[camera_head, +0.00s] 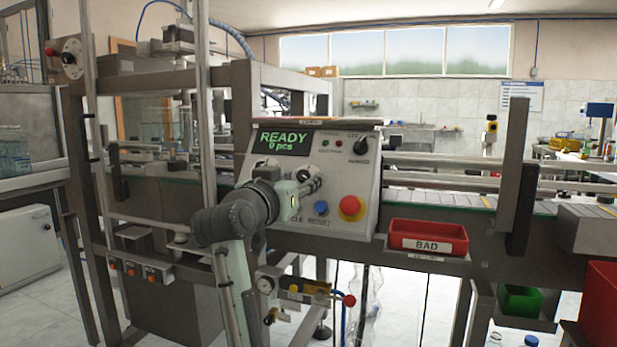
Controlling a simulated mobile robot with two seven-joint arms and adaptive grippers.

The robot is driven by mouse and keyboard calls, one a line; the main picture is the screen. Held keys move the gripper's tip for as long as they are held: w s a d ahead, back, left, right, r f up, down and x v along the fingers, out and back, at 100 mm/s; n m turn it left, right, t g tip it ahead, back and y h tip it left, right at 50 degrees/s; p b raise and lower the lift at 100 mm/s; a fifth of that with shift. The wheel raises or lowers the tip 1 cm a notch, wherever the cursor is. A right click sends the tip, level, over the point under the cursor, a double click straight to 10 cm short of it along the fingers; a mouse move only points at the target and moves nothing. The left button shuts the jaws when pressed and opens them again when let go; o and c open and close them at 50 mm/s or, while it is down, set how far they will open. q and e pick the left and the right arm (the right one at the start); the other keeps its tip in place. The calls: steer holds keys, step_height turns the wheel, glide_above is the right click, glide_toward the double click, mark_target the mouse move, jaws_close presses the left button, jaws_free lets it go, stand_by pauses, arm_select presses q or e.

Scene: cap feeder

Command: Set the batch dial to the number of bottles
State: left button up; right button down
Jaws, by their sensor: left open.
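The cap feeder's control panel (360,190) faces me in the middle. Its display (284,141) reads "READY" and "0 pcs" in green. A dial with a pale face (304,172) sits below the display, largely hidden by my left gripper (314,183). That gripper is open, with its fingers at the dial; I cannot tell whether they touch it. The dial's setting cannot be read. A black knob (361,146) is at the panel's upper right. My right gripper is not in view. I cannot make out a bottle batch clearly enough to count.
A blue button (321,208) and a red emergency-stop button (351,207) sit just right of and below my gripper. A red "BAD" bin (428,236) hangs right of the panel. The conveyor (440,195) runs to the right. Metal posts stand at the left.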

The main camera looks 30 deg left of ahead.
arm_select(q)
steer(key=shift+w, duration=0.15)
steer(key=shift+c, duration=0.3)
jaws_close()
